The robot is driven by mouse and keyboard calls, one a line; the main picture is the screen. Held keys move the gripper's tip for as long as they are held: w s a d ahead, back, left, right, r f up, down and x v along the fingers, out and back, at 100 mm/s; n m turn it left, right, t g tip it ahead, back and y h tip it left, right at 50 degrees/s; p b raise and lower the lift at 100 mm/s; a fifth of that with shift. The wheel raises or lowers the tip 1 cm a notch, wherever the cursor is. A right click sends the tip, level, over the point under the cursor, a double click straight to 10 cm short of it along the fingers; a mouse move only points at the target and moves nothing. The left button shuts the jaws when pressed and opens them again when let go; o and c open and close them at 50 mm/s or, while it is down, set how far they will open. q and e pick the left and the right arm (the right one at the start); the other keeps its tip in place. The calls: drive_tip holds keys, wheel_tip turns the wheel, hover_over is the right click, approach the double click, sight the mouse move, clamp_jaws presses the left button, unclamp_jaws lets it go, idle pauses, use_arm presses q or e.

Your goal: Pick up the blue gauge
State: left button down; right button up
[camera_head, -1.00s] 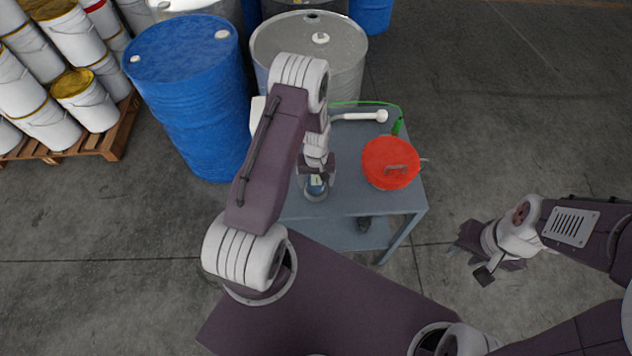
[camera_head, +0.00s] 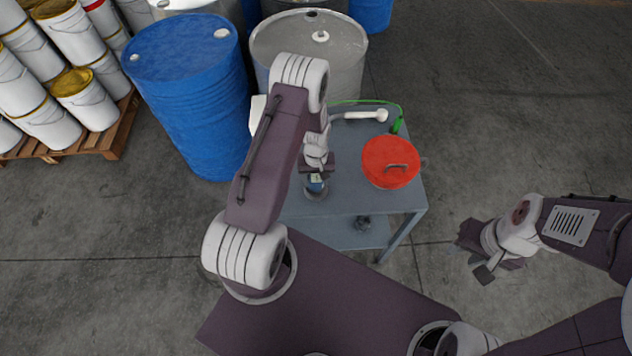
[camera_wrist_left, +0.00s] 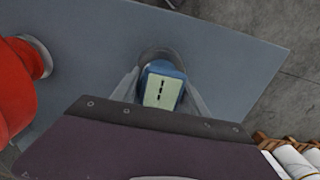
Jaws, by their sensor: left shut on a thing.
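The blue gauge (camera_wrist_left: 163,88) is a small blue body with a pale face bearing dark marks. My left gripper (camera_wrist_left: 165,92) is shut on it, one finger along each side. In the head view the gauge (camera_head: 316,185) shows just below my left gripper (camera_head: 316,178), partly covered by it. A round grey ring (camera_head: 315,194) shows on the table at the gauge; whether the gauge touches it I cannot tell. My right gripper (camera_head: 470,263) hangs over the floor right of the table, empty, its fingers apart.
Pails on a pallet (camera_head: 115,145) are at left.

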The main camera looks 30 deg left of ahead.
use_arm(q)
wheel_tip(320, 180, up, 3)
drive_tip(key=shift+w+f+b, duration=0.1)
drive_tip(key=shift+w+b, duration=0.05)
drive_tip(key=shift+b, duration=0.3)
drive_tip(key=w+a+r+b, duration=0.3)
drive_tip(key=w+a+r, duration=0.3)
drive_tip(key=w+a, duration=0.15)
wheel_tip(320, 180, up, 12)
drive_tip(key=w+p, duration=0.1)
drive_tip(key=p, duration=0.8)
drive_tip(key=shift+a, duration=0.1)
